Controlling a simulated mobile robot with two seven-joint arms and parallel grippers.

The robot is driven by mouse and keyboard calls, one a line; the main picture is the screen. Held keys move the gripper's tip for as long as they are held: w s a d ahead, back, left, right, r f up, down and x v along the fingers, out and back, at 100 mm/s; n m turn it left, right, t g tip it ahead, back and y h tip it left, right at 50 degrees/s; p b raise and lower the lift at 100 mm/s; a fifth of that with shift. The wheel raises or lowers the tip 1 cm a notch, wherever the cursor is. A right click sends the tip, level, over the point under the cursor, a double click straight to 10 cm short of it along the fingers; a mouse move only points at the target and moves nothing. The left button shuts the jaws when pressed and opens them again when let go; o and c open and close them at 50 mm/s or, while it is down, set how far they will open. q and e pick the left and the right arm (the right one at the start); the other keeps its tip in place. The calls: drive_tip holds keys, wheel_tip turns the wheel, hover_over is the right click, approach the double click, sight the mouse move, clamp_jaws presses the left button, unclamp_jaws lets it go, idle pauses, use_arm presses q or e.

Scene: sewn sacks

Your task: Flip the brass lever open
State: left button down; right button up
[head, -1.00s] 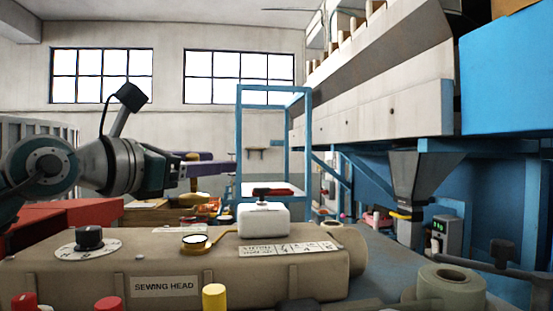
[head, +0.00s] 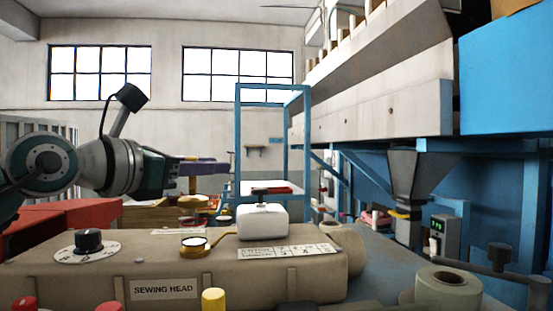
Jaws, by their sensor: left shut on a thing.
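A brass lever (head: 222,238) lies low on top of the beige sewing head (head: 90,273). Its round end (head: 194,244) has a pale face, and its arm runs right toward a white block (head: 262,224) with a dark knob. My left gripper (head: 205,166) is above and behind the sewing head, apart from the lever. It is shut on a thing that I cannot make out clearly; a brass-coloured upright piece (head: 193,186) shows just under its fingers. My right gripper is not in view.
A black dial (head: 88,240) stands on the sewing head at left, with red and yellow knobs (head: 213,299) along the front. A blue frame (head: 239,145) rises behind. A grey-green spool (head: 447,285) stands at right. A hopper (head: 415,170) hangs at right.

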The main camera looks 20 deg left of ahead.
use_arm(q)
drive_tip(key=shift+w+a+f+n+g+p, duration=0.1)
drive_tip(key=shift+w+n+g+p, duration=0.1)
drive_tip(key=shift+n+g+p, duration=0.25)
drive_tip(key=shift+w+a+n+g+p, duration=0.15)
drive_tip(key=shift+n+g+p, duration=0.1)
drive_tip(key=shift+g+p, duration=0.3)
drive_tip(key=c, duration=0.7)
unclamp_jaws()
drive_tip(key=shift+y, duration=0.3)
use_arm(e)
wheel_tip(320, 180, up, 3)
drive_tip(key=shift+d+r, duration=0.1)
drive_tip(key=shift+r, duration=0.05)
use_arm(q)
drive_tip(key=b+v, duration=0.6)
drive_tip(key=v, duration=0.4)
drive_tip(key=shift+f+b, duration=0.15)
drive_tip(key=shift+b, duration=0.2)
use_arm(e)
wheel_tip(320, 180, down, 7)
use_arm(q)
drive_tip(key=shift+s, duration=0.1)
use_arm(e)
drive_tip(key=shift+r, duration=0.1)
